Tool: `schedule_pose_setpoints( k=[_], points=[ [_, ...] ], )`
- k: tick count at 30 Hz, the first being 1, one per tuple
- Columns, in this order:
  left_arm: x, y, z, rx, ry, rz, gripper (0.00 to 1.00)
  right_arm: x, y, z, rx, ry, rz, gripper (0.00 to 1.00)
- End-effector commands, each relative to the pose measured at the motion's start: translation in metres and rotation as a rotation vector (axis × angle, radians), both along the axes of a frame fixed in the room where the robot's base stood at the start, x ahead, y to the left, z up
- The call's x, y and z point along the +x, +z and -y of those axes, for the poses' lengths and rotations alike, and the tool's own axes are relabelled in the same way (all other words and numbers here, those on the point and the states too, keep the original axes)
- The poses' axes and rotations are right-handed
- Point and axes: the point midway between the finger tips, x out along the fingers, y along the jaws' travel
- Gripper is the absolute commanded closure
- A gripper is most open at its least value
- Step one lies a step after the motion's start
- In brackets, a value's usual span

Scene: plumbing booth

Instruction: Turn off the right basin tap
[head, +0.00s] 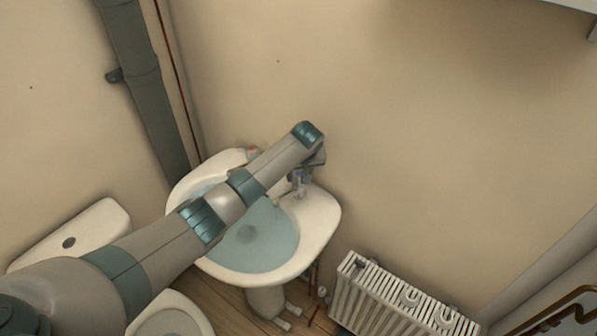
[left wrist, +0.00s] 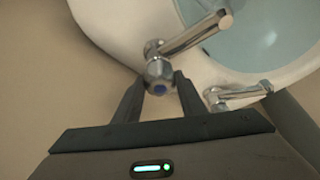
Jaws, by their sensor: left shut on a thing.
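The white basin (head: 321,222) stands against the wall, with bluish water in its bowl. The right basin tap (head: 298,188) is chrome with a blue mark and sits at the basin's back right. My left gripper (head: 311,163) is over it, partly hidden behind my own arm. In the left wrist view, the dark fingers of my left gripper (left wrist: 157,92) are shut around the blue-marked handle of the right basin tap (left wrist: 180,38), one on each side. The left basin tap (head: 252,153) has a red mark and is mostly hidden. Whether water runs is not clear. My right gripper is not in view.
A ribbed white radiator (head: 385,300) stands right of the basin. A toilet cistern (head: 85,228) and a grey-green pipe (head: 142,85) are on the left. My left arm crosses above the bowl. The wall right of the tap is bare.

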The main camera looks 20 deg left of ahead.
Motion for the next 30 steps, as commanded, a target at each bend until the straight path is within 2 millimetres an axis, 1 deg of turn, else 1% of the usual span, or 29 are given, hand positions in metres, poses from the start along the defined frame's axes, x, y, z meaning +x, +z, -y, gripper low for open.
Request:
schedule_pose_setpoints(
  k=[1, 6, 15, 23, 30],
  points=[
    [-0.001, 0.003, -0.001, -0.001, -0.034, -0.002, 0.85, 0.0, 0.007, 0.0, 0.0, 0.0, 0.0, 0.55],
    [-0.001, 0.003, -0.002, -0.001, -0.182, -0.001, 0.85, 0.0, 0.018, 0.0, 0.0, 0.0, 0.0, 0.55],
    [0.0, 0.002, -0.002, -0.001, -0.467, 0.0, 0.85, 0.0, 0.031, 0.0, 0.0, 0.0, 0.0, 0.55],
    [0.001, 0.001, -0.003, -0.001, -0.714, 0.002, 0.85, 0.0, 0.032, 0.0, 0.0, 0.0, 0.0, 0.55],
    [0.001, -0.001, -0.003, -0.001, -0.941, 0.002, 0.85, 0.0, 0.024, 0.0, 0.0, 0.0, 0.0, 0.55]
  ],
)
